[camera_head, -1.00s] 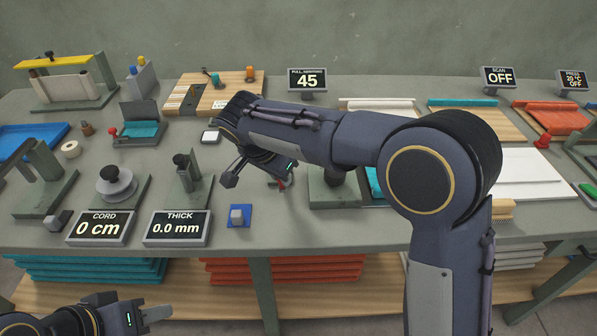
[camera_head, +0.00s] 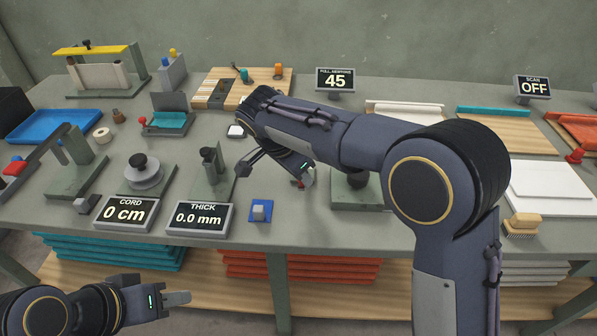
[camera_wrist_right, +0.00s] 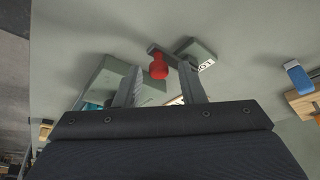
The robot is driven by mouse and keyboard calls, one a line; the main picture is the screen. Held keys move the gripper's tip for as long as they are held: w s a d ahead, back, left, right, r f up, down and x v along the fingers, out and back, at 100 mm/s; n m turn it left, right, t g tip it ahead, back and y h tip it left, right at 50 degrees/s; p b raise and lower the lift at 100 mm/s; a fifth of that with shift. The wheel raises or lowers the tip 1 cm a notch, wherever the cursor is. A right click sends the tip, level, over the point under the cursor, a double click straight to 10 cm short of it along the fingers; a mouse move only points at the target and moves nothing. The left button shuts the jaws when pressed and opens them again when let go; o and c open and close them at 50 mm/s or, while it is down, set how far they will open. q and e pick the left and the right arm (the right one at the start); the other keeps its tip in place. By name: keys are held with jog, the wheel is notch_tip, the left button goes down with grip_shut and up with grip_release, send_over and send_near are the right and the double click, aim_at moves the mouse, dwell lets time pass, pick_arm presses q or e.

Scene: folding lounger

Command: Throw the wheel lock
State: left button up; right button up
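In the right wrist view a red knob (camera_wrist_right: 158,66) on a grey lever shows between and beyond the fingertips of my right gripper (camera_wrist_right: 161,85). That gripper is open and nothing is in its fingers. A grey block with partly readable white lettering (camera_wrist_right: 197,52) stands by the lever's end. I cannot tell whether this lever is the wheel lock. In the head view my right gripper (camera_head: 276,172) hangs over the middle of the bench, and its arm hides much behind it.
The bench (camera_head: 325,230) is crowded. Signs reading 0 cm (camera_head: 125,213) and 0.0 mm (camera_head: 199,218), a blue pad with a grey block (camera_head: 261,211) and a brush (camera_head: 523,225) stand along its front. A spool stand (camera_head: 146,175) is at left.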

jog(key=shift+o, duration=0.2)
jog(key=v, duration=0.7)
jog(key=shift+r+p, duration=0.3)
jog(key=shift+r, duration=0.1)
jog(key=shift+s+a, duration=0.1)
jog(key=s+d+r+n+g+y+p, duration=0.15)
jog(key=s+d, duration=0.25)
jog(key=d, duration=0.4)
jog(key=s+d+r+n+t+y+p, duration=0.1)
jog(key=s+d+r+n+y, duration=0.2)
jog(key=d, duration=0.6)
jog(key=s+d+f+n+t+y+p, duration=0.1)
jog(key=s+d+f+n, duration=0.1)
jog(key=s, duration=0.8)
jog(key=s+d+f+n+t+y+p, duration=0.2)
jog(key=s+f, duration=0.2)
jog(key=s, duration=0.5)
jog(key=shift+s+d, duration=0.35)
